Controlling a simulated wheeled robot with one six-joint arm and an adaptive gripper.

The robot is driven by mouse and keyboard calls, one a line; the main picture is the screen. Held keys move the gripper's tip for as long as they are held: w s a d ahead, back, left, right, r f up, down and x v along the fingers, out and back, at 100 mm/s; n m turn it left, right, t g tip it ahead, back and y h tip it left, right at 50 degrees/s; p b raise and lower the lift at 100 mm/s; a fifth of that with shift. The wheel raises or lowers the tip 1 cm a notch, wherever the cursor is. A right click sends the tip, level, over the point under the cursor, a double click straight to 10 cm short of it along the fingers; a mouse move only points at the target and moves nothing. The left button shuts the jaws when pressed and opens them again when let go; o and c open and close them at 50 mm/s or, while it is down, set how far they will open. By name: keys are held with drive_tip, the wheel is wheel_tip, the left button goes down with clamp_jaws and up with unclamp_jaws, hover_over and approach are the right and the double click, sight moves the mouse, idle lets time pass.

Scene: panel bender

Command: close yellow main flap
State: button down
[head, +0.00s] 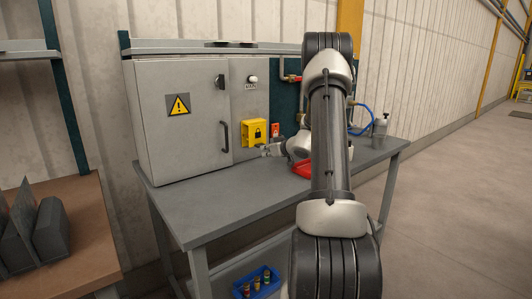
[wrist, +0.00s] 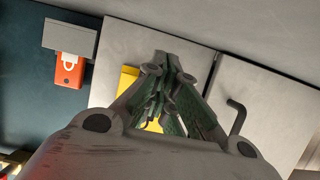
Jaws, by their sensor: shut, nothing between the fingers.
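The yellow main flap (head: 254,128) is on the narrow right panel of the grey cabinet, with a black padlock symbol on its face. In the wrist view, yellow parts (wrist: 128,78) show beside and behind my fingers, and the rest is hidden by them. My gripper (head: 264,151) is shut and empty, at the lower right of the flap in the head view. In the wrist view my gripper (wrist: 168,62) points toward the cabinet front. I cannot tell whether the fingertips touch the flap, nor how far it stands open.
The grey cabinet (head: 183,120) has a black door handle (head: 224,136). A red padlock-marked tag (wrist: 68,72) is close beside the flap. A red tray (head: 302,168) and a grey bottle (head: 380,127) stand on the grey bench (head: 215,205). The bench front is clear.

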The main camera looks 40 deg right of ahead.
drive_tip(key=shift+r, duration=0.15)
drive_tip(key=shift+r, duration=0.65)
drive_tip(key=v, duration=1.2)
drive_tip(key=shift+f, duration=0.1)
